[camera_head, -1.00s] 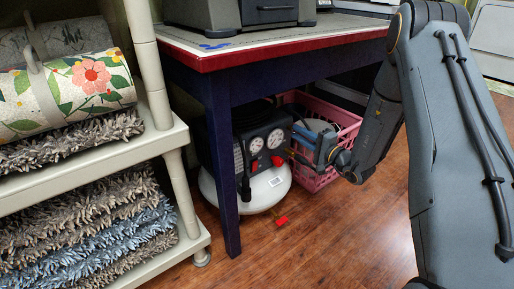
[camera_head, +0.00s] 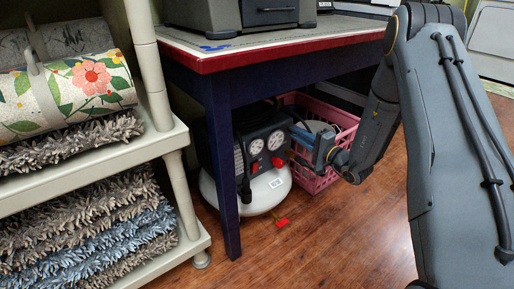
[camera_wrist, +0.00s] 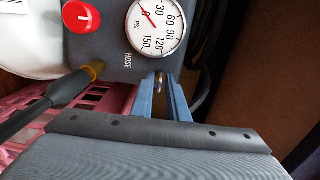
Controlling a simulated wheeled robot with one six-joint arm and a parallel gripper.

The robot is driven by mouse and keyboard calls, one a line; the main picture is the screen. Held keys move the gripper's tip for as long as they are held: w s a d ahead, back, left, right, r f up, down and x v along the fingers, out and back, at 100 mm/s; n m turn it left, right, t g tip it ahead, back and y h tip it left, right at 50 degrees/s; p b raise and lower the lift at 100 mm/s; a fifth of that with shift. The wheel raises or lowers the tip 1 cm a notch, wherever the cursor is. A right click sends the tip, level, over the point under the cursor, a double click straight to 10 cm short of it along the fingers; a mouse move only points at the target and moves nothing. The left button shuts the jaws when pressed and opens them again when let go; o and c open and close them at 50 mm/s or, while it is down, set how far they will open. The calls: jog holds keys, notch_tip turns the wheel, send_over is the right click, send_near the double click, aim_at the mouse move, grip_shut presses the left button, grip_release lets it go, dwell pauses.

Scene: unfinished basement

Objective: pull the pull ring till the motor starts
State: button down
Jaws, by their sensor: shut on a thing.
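The compressor (camera_head: 262,183) stands on the floor under the table, a white tank with a dark front panel and two round gauges. My gripper (camera_wrist: 160,82) reaches the panel from the right, below a gauge. Its two blue-grey fingers are shut on a small brass-coloured piece, the pull ring (camera_wrist: 160,79), next to the word HOSE. Most of the ring is hidden between the fingertips. In the head view my gripper (camera_head: 298,144) is at the panel's right side, and the ring is too small to make out.
A pink basket (camera_head: 345,122) stands right behind my gripper. The table leg (camera_head: 222,170) is in front of the compressor's left part. A shelf (camera_head: 183,255) with rolled rugs fills the left. A red knob (camera_wrist: 81,17) and the gauge (camera_wrist: 157,27) are close by.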

jog(key=shift+s+d, duration=0.2)
jog(key=shift+s, duration=0.1)
jog(key=shift+s+d, duration=0.15)
jog(key=shift+d, duration=0.05)
jog(key=shift+s+d+p, duration=0.15)
jog(key=shift+s+p, duration=0.1)
jog(key=shift+p, duration=0.05)
dwell(1.0)
jog(key=c, duration=1.9)
grip_release()
jog(key=shift+c, duration=0.2)
